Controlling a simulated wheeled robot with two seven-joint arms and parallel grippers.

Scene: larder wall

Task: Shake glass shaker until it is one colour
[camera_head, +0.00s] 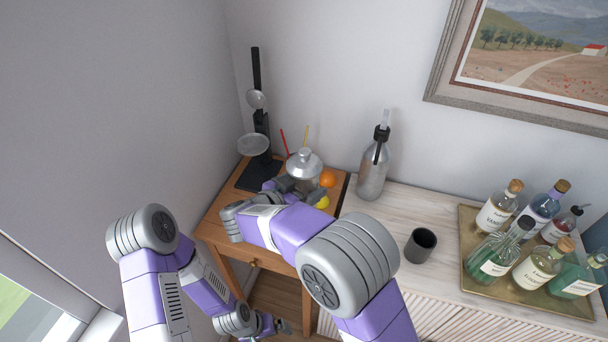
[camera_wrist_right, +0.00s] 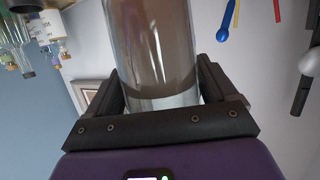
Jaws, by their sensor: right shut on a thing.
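The glass shaker (camera_head: 303,167) has a silvery domed cap and is near upright over the small wooden table in the head view. My right gripper (camera_head: 290,186) is shut around its lower body. In the right wrist view the glass shaker (camera_wrist_right: 155,45) stands between the two dark fingers of my right gripper (camera_wrist_right: 165,85). Its contents show a grey-brown upper part, a darker brown band and a pale, clear zone at the end near the palm. My left gripper (camera_head: 276,326) hangs low at the bottom of the head view, away from the shaker; its jaws are unclear.
A black stand (camera_head: 262,172), an orange (camera_head: 328,179) and a yellow fruit (camera_head: 322,202) are close around the shaker. A soda siphon (camera_head: 373,165) and dark cup (camera_head: 420,245) stand on the pale cabinet. A brass tray (camera_head: 515,296) holds several bottles. Open air lies above the table.

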